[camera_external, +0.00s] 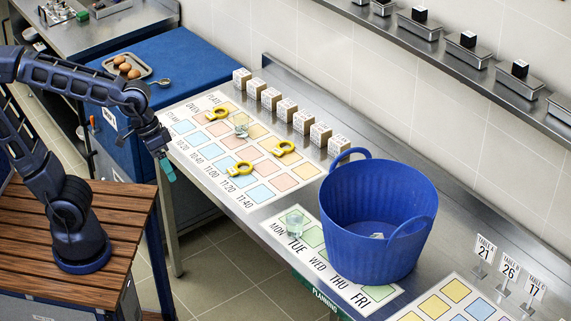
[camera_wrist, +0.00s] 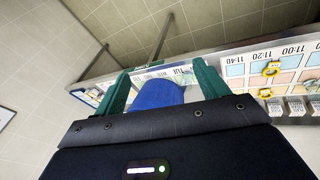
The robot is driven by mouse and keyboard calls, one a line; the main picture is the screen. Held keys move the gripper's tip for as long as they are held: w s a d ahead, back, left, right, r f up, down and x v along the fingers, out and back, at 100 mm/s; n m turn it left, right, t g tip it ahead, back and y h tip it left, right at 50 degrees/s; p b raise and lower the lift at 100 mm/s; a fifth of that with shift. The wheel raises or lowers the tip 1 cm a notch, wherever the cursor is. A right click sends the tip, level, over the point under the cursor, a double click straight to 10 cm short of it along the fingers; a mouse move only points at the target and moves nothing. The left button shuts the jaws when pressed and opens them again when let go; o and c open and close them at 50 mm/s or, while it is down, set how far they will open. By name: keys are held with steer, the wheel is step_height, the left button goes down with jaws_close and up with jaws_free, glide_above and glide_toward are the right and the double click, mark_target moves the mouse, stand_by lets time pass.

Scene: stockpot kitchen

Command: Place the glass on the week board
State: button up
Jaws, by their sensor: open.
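A clear, greenish glass (camera_external: 295,222) stands upright on the week board (camera_external: 358,292), on its left part near the MON and TUE labels. My gripper (camera_external: 167,168) hangs off the left edge of the counter, well apart from the glass. In the wrist view my gripper (camera_wrist: 161,72) is open, its green fingers spread with nothing held. The week board shows small in the wrist view (camera_wrist: 182,71), beyond the fingers. I cannot make out the glass clearly there.
A large blue tub (camera_external: 375,220) covers part of the week board, right of the glass; it also shows between my fingers in the wrist view (camera_wrist: 158,94). A time board (camera_external: 200,165) holds yellow rings and a clear object (camera_external: 240,124). Several labelled blocks (camera_external: 287,108) line its back.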

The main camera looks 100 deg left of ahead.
steer(key=s+m+y, duration=0.1)
steer(key=s+m, duration=0.5)
steer(key=s, duration=0.3)
steer(key=shift+r, duration=0.2)
steer(key=shift+d, duration=0.1)
stand_by(0.7)
